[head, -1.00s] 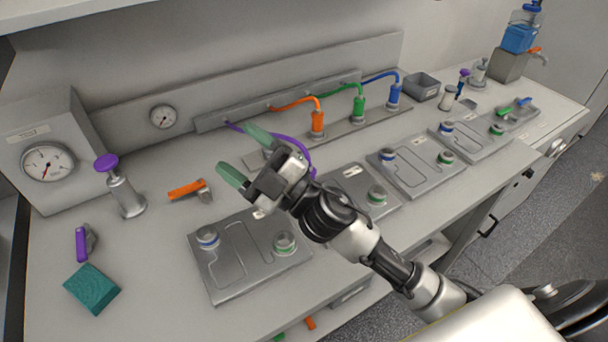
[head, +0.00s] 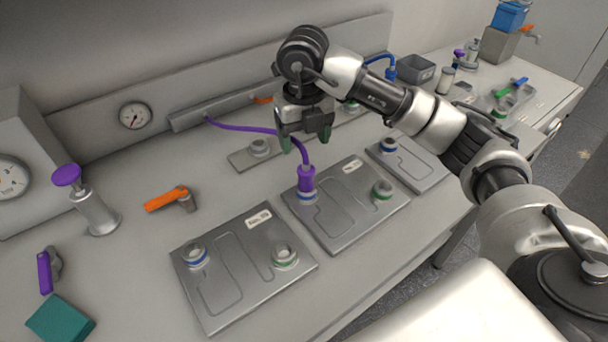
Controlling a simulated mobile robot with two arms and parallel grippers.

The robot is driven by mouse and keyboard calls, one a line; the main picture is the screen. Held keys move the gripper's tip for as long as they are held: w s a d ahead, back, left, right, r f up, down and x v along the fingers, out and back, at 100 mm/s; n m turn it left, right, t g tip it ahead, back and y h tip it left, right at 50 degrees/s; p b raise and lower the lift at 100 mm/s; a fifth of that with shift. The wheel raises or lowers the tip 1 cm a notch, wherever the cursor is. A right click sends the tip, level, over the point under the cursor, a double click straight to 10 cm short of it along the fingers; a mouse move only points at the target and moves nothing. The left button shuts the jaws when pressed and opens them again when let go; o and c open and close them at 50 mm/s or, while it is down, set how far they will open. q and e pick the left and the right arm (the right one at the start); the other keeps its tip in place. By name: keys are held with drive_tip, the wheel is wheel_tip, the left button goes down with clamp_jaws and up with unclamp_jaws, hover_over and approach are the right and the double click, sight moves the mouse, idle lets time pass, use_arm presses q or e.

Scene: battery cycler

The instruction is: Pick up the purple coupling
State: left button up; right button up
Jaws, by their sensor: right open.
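The purple coupling (head: 307,180) stands upright on the blue-ringed port of the middle plate (head: 340,225). A purple hose (head: 250,128) runs from its top back to the rail at the wall. My right gripper (head: 306,146) is open and points down just above and behind the coupling, with its green-tipped fingers spread to either side of the hose. No contact with the coupling can be made out. My left gripper is not in view.
A nearer plate (head: 225,285) with a blue and a green port lies to the left. An orange-handled valve (head: 170,199), a purple-topped pump (head: 90,200) and a teal block (head: 60,322) are further left. A grey bin (head: 415,70) stands at the back.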

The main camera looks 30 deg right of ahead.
sight(307, 164)
wheel_tip(307, 164, down, 4)
drive_tip(key=shift+r, duration=0.15)
drive_tip(key=f+p, duration=0.1)
drive_tip(key=f, duration=0.1)
drive_tip(key=s+f+p, duration=0.1)
drive_tip(key=f, duration=0.1)
drive_tip(key=shift+f, duration=0.75)
drive_tip(key=shift+w, duration=0.1)
drive_tip(key=shift+c, duration=0.3)
drive_tip(key=c, duration=1)
drive_tip(key=shift+r, duration=0.15)
drive_tip(key=shift+c, duration=0.2)
